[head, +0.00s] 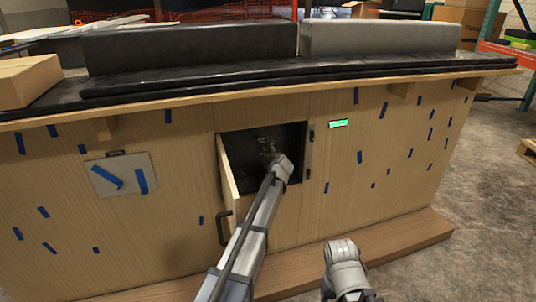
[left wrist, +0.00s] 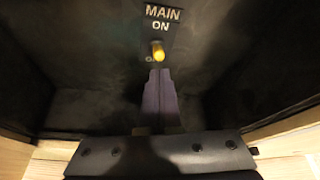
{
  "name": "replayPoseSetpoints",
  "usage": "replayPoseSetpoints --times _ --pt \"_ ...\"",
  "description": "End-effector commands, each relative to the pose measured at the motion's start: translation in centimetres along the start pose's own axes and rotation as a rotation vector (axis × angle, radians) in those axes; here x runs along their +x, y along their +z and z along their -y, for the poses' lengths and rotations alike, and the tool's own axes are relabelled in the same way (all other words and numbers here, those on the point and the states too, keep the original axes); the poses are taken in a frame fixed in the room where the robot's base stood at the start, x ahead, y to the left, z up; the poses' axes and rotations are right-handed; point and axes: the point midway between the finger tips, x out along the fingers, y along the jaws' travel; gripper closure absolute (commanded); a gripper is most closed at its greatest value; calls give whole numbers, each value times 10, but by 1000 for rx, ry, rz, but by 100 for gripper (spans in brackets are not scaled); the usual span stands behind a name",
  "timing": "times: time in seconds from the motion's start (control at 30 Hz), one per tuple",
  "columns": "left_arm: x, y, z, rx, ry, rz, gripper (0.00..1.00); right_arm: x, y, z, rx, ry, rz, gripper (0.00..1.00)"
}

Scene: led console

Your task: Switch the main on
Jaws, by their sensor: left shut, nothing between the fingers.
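The wooden console (head: 180,150) has an open compartment (head: 235,146) with a dark interior. Just below the label is a yellow switch lever (left wrist: 158,50). My left gripper (head: 267,147) is inside the compartment. In the left wrist view its shut fingers (left wrist: 160,76) point at the wall just below the lever. I cannot tell whether they touch it. The lever is not discernible in the head view.
The compartment's door (head: 227,180) stands open on the left, close to my left arm. A lit green display (head: 338,123) is to the right of the opening. A wooden step (head: 400,240) runs along the console's base. A grey plate (head: 120,174) is at left.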

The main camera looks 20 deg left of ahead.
Motion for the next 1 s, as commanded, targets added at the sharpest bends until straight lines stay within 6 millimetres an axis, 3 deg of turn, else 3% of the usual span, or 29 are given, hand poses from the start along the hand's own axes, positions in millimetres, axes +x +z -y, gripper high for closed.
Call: replayPoseSetpoints --times 0.53,1.0 --pt "-7 14 4 0 -1 2 100 -16 1 -2 0 0 0 36" --pt "-6 11 4 0 -1 2 100 -13 1 -2 3 2 1 36"
